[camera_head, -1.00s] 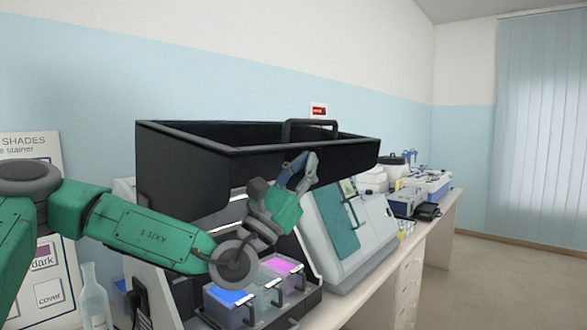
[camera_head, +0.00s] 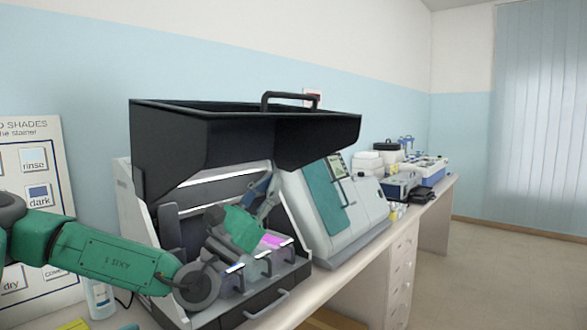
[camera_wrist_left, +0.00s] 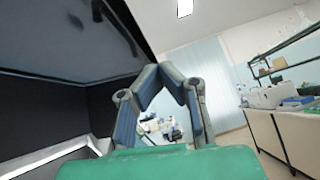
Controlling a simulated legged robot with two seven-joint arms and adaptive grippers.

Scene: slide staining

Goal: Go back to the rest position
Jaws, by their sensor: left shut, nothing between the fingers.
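My left gripper (camera_head: 268,186) is in front of the opening of the slide stainer, below its raised black lid (camera_head: 210,150). It points up and its fingers are shut with nothing between them. In the left wrist view the fingertips of the left gripper (camera_wrist_left: 168,70) meet, and the dark lid (camera_wrist_left: 60,50) fills the upper left. My green left arm crosses the front of the stainer and hides part of its tray (camera_head: 262,297). The tray holds clear containers, one with pink liquid (camera_head: 272,241). My right gripper is not in view.
A white and teal machine (camera_head: 325,200) stands close to the right of the stainer. A shades poster (camera_head: 62,135) and a bottle (camera_head: 99,300) are at the left. More lab equipment (camera_head: 400,183) lines the bench. Open floor (camera_head: 500,260) lies to the right.

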